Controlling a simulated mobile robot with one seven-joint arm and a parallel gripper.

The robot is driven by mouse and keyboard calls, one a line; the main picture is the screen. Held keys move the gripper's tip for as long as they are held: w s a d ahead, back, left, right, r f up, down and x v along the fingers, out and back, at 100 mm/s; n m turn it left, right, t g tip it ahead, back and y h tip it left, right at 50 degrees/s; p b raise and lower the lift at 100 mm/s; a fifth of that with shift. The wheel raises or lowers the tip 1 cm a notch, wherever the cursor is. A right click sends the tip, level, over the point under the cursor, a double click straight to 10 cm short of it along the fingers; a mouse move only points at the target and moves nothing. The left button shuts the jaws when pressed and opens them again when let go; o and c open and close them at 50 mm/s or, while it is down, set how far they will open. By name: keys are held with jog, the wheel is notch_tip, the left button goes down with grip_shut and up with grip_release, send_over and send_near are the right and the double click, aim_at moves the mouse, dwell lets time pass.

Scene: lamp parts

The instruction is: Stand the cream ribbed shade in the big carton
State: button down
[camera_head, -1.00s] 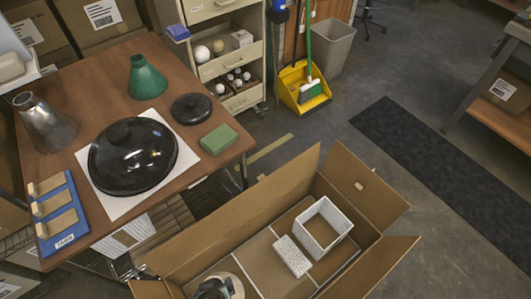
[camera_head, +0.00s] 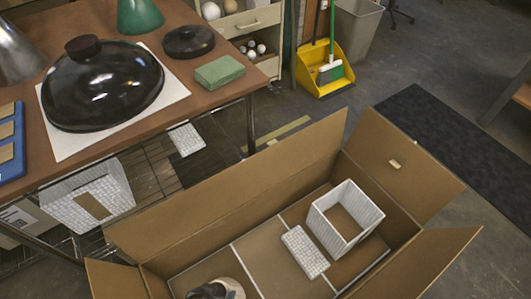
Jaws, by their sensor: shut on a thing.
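The big carton (camera_head: 225,215) stands open in the lower middle, its flaps spread outward. A round cream rim (camera_head: 236,286), which looks like the cream ribbed shade, shows at the bottom edge over the carton's left compartment. My dark gripper (camera_head: 209,292) appears at this rim, shut on it and cut off by the frame edge. Its fingertips are hard to make out. Most of the shade is out of frame, so I cannot tell its tilt or whether it touches the carton floor.
A white open box (camera_head: 345,219) and a white textured block (camera_head: 305,251) occupy the carton's right part. The middle compartment (camera_head: 275,265) looks bare. The wooden table (camera_head: 190,99) at upper left holds a black dome (camera_head: 105,88), a green block (camera_head: 220,72) and other parts.

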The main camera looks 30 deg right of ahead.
jog(key=shift+w+d+f+m+b, duration=0.15)
jog(key=shift+f+b, duration=0.2)
jog(key=shift+f, duration=0.35)
jog(key=shift+w+a+f+m+b, duration=0.15)
jog(key=shift+f+b, duration=0.2)
jog(key=shift+f, duration=0.3)
jog(key=shift+s+d, duration=0.1)
notch_tip(320, 180, down, 10)
jog(key=b, duration=0.6)
jog(key=shift+f, duration=0.1)
grip_release()
